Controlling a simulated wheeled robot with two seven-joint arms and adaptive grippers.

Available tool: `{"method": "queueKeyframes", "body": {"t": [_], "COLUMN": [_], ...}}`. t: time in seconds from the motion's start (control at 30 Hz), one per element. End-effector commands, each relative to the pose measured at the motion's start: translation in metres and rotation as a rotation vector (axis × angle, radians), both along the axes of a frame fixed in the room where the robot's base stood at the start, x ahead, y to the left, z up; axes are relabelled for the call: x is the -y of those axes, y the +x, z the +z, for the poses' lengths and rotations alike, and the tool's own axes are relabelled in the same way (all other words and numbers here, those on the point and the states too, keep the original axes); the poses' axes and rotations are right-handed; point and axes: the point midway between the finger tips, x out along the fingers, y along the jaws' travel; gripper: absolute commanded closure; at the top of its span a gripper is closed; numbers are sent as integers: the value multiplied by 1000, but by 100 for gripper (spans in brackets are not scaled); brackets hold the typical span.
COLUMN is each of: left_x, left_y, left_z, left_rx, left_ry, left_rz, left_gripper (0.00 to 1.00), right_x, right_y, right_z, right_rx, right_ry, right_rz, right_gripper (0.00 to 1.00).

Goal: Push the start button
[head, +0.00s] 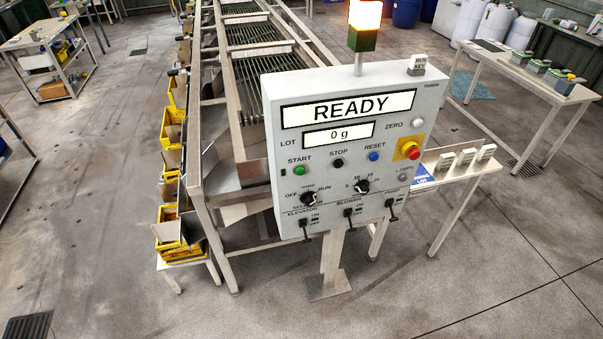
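The green start button (299,170) is on the left of the grey control panel (430,100), under the label START. The panel stands on a post, and its upper display (348,109) reads READY. To the right of the start button are a black stop button (338,163) and a blue reset button (374,156). Neither of my grippers is in the head view, and nothing covers the start button.
A red emergency button (414,154) on yellow is at the panel's right. Selector knobs and toggle switches line its lower part. The roller sizer frame (215,215) with yellow bins stands behind. A table (530,75) is at right. The floor in front is clear.

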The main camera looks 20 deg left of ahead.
Motion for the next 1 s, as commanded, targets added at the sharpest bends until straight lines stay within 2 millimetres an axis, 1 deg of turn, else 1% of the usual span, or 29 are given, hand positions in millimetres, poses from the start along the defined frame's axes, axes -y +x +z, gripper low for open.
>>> {"method": "queueKeyframes", "body": {"t": [0.03,0.07,0.47,1.0], "left_x": [0,0,0,1], "left_y": [0,0,0,0], "left_z": [0,0,0,0], "left_rx": [0,0,0,0], "left_ry": [0,0,0,-1], "left_rz": [0,0,-1,-1], "left_gripper": [70,72,99,100], "right_x": [0,0,0,-2], "right_y": [0,0,1,1], "right_z": [0,0,0,0], "right_rx": [0,1,1,1], "right_ry": [0,0,0,2], "right_rz": [0,0,0,0], "right_gripper": [56,56,56,56]}}
